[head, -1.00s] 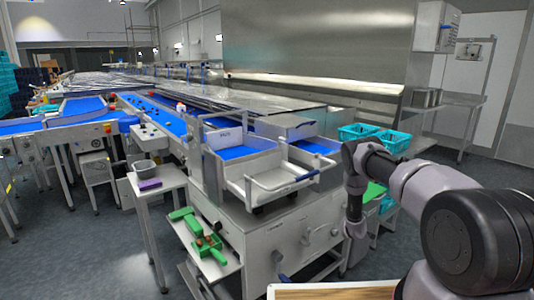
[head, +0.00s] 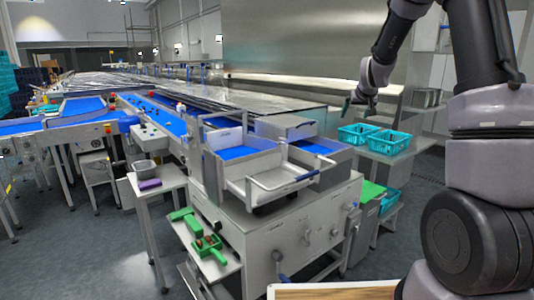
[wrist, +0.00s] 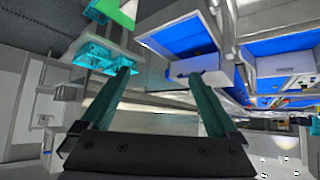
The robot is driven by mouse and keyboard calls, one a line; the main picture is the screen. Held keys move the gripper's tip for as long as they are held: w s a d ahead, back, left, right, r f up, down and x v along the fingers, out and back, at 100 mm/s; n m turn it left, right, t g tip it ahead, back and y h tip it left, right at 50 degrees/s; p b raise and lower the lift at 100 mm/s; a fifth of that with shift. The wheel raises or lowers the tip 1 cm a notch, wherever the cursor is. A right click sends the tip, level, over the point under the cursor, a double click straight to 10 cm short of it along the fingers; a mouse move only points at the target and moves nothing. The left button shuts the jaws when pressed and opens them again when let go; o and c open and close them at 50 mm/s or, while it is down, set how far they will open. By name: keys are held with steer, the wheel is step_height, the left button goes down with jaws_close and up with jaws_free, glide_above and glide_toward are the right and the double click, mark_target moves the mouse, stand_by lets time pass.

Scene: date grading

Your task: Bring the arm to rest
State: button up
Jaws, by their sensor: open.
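My arm (head: 385,45) is raised at the upper right of the head view, folded up from its shoulder. My gripper (head: 350,103) hangs at its end, in front of the steel wall and up and left of the teal baskets. In the wrist view my gripper (wrist: 165,88) shows two teal fingers spread well apart, with nothing between them. The wrist view looks upside down over the machine.
Two teal baskets (head: 388,142) stand on a side table at the right. The grading machine (head: 290,235) with blue-lined trays fills the middle. A small table (head: 160,185) with a grey tub (head: 144,168) stands left. Green tools (head: 183,214) lie on a low shelf.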

steer(key=s+a+r+m+y, duration=0.1)
steer(key=s+a+r, duration=0.3)
steer(key=s+r, duration=0.7)
steer(key=s+a+m+g, duration=0.1)
steer(key=s+a, duration=0.1)
steer(key=s, duration=1.3)
steer(key=s+a+m+g+y, duration=0.1)
steer(key=s+a, duration=0.1)
steer(key=s, duration=1.3)
steer(key=shift+s+y, duration=0.2)
steer(key=shift+y, duration=0.1)
steer(key=shift+r, duration=0.1)
